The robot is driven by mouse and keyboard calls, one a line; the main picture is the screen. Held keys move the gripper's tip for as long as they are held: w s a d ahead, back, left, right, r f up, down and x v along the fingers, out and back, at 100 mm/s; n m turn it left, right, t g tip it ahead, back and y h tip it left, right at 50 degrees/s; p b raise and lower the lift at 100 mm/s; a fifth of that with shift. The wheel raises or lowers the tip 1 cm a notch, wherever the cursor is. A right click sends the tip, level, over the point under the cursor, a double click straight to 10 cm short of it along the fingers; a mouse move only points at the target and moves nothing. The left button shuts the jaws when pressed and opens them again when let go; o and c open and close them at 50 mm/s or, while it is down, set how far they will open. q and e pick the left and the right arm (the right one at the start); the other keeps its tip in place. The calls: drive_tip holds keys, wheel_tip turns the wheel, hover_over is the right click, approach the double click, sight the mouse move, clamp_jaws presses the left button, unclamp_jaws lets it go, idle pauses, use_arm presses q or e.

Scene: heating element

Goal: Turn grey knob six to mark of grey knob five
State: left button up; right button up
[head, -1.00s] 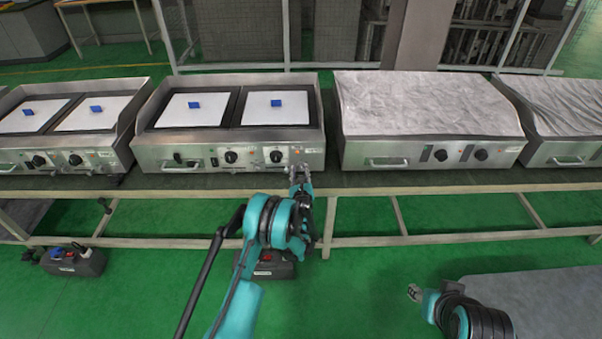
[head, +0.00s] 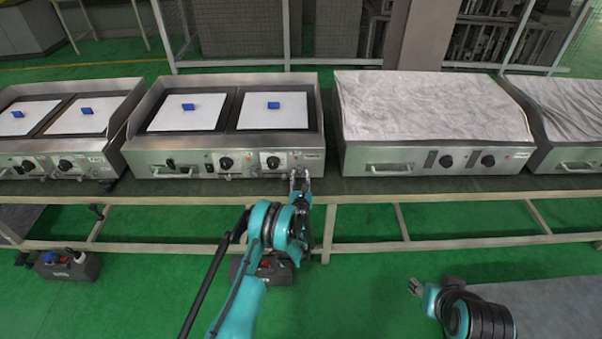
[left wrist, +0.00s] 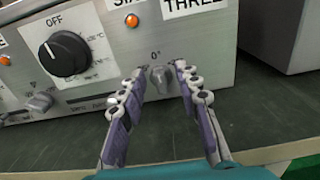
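In the left wrist view a small grey knob (left wrist: 160,76) sits on the steel front panel under a "0°" mark. It lies between the fingertips of my left gripper (left wrist: 159,69). The fingers are open, with a visible gap on each side of the knob. Another grey knob (left wrist: 40,102) is further left, below a large black knob (left wrist: 66,53) marked OFF. No numbers show on the grey knobs. In the head view my left gripper (head: 300,178) is at the lower right front of the middle griddle unit (head: 190,166). My right gripper (head: 416,287) is far from the units; its fingers are too small to judge.
An orange lamp (left wrist: 132,21) and a "THREE" label (left wrist: 191,5) are above the knob. A dark worktop (head: 400,188) runs in front of the units. A covered unit (head: 430,110) stands to the right. Blue blocks lie on white plates of the griddle.

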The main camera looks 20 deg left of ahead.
use_arm(q)
drive_tip(key=shift+s+r, duration=0.15)
drive_tip(key=shift+s, duration=0.05)
drive_tip(key=shift+c, duration=0.3)
clamp_jaws()
drive_tip(key=shift+n, duration=0.3)
drive_tip(key=n, duration=0.5)
drive_tip(key=shift+a, duration=0.3)
drive_tip(key=n, duration=0.6)
drive_tip(key=shift+a+f, duration=0.2)
drive_tip(key=shift+f, duration=0.1)
drive_tip(key=shift+n, duration=0.3)
